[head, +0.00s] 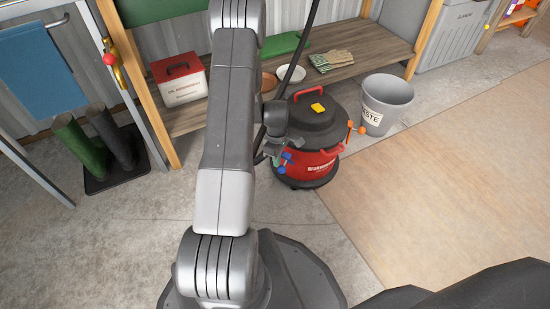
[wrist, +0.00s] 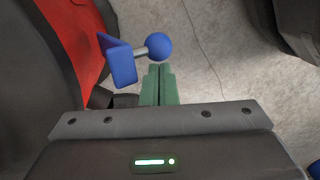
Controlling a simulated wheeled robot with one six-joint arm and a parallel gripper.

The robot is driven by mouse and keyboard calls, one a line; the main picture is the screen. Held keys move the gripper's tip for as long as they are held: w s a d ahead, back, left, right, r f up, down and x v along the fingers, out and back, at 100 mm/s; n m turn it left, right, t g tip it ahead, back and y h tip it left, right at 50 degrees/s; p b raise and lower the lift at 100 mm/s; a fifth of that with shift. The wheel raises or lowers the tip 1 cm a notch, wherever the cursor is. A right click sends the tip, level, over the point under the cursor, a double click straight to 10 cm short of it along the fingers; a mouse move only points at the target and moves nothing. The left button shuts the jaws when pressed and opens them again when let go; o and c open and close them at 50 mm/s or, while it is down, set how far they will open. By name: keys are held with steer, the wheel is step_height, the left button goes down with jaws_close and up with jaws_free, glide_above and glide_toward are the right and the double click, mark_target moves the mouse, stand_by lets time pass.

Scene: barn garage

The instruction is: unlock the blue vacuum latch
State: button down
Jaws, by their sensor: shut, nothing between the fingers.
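The blue vacuum latch (wrist: 122,62) shows in the wrist view as a blue bracket on the side of the red vacuum, with a short grey stem ending in a blue ball (wrist: 158,46). My gripper (wrist: 158,68) has its green fingers together, empty, with the tips just below the ball. Whether the tips touch the ball I cannot tell. In the head view the red vacuum (head: 319,165) with its black lid stands on the floor. The blue latch (head: 283,160) is small there, close beside my gripper (head: 285,156), and partly hidden by it.
A low wooden bench (head: 345,70) is behind. The floor at the right is clear.

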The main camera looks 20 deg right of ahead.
steer(key=f, duration=0.1)
steer(key=s+a+f+b, duration=0.1)
steer(key=s+a+f, duration=0.1)
steer(key=shift+a+f+b, duration=0.15)
steer(key=shift+f+b, duration=0.15)
steer(key=shift+f, duration=0.1)
steer(key=a+r+p, duration=0.2)
steer(key=r+p, duration=0.1)
steer(key=r, duration=0.4)
steer(key=a+r+p, duration=0.3)
steer(key=r, duration=0.3)
steer(key=shift+w+r, duration=0.4)
steer(key=shift+d+f, duration=0.1)
steer(key=shift+f, duration=0.05)
